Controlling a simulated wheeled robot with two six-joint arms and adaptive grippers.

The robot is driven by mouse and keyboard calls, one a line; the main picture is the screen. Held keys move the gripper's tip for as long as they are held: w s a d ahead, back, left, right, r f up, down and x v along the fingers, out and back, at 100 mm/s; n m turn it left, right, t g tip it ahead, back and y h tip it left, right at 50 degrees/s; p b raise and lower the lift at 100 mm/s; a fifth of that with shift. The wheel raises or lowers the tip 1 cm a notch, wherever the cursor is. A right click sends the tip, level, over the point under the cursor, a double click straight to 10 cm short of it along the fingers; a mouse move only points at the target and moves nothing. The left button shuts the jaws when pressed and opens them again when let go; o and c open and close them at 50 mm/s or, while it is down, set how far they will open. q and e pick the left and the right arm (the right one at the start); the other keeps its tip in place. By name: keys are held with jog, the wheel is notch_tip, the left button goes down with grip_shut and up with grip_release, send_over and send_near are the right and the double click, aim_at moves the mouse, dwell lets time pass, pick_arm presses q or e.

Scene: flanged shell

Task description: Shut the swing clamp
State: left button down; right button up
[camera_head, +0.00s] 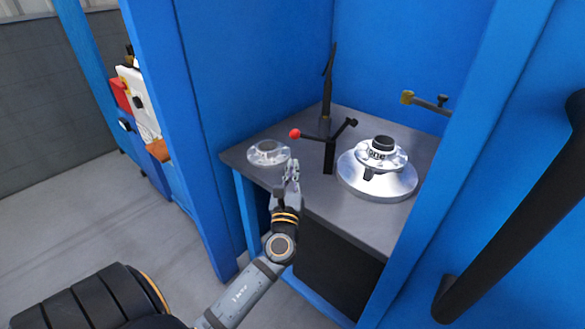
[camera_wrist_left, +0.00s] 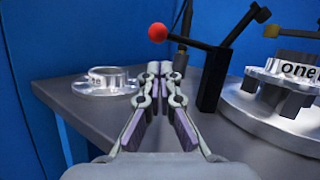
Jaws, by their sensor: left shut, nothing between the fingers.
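A black clamp (camera_head: 330,155) stands on the grey table, with a post, a lever ending in a red ball (camera_head: 295,134) and an arm slanting up to the right. Its post (camera_wrist_left: 211,80) and red ball (camera_wrist_left: 157,32) show in the left wrist view. The arm points up, away from the flanged shell (camera_head: 378,182) marked "one". My left gripper (camera_head: 292,165) is shut and empty, in front of and below the red ball, left of the post, apart from both. In the left wrist view its fingertips (camera_wrist_left: 160,70) are together. My right gripper is not in view.
A clear flanged part (camera_head: 268,152) sits at the table's left corner. A dark upright rod (camera_head: 327,90) stands at the back. A brass-tipped bar (camera_head: 425,103) sticks out above the shell. Blue walls enclose the table (camera_head: 345,215), and a black handle (camera_head: 510,220) is at right.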

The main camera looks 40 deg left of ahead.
pick_arm(q)
jog(key=x, duration=0.6)
jog(key=shift+w+a+p, duration=0.15)
jog(key=shift+w+p, duration=0.15)
jog(key=shift+p, duration=0.1)
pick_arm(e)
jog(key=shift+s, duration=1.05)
pick_arm(q)
jog(key=shift+r, duration=0.15)
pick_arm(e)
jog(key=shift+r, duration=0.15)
